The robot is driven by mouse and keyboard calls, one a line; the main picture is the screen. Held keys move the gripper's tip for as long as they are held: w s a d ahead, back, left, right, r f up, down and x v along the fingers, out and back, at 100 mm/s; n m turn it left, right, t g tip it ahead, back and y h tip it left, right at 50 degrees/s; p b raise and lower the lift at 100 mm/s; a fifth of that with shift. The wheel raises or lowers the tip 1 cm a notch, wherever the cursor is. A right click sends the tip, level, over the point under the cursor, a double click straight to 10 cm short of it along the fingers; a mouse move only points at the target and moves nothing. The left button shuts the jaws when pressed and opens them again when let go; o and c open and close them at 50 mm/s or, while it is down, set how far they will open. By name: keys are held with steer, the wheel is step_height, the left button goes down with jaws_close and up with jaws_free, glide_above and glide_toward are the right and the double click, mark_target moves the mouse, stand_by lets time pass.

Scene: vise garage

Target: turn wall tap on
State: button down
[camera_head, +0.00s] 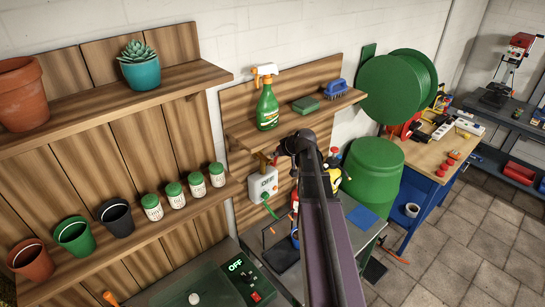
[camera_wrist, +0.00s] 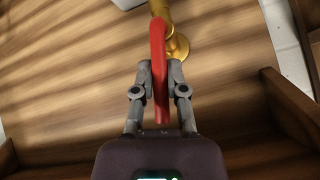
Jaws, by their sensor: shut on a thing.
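The wall tap (camera_wrist: 177,45) is brass and sits against a wooden panel at the top of the wrist view. Its long red lever (camera_wrist: 158,40) runs from the brass body down between the fingers of my gripper (camera_wrist: 160,78). The gripper is shut on the lever, with one finger on each side of it. In the head view, a small part of the tap (camera_head: 264,160) shows under the shelf, beside my arm. My arm hides the gripper's fingers there.
Above is a wooden shelf (camera_head: 295,123) with a spray bottle (camera_head: 267,103), a green sponge (camera_head: 306,104) and a blue brush (camera_head: 335,89). A green barrel (camera_head: 373,170) stands right of my arm.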

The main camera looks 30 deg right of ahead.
steer(key=shift+s+f, duration=0.1)
steer(key=shift+s, duration=0.1)
steer(key=c, duration=0.7)
jaws_free()
steer(key=shift+s, duration=0.1)
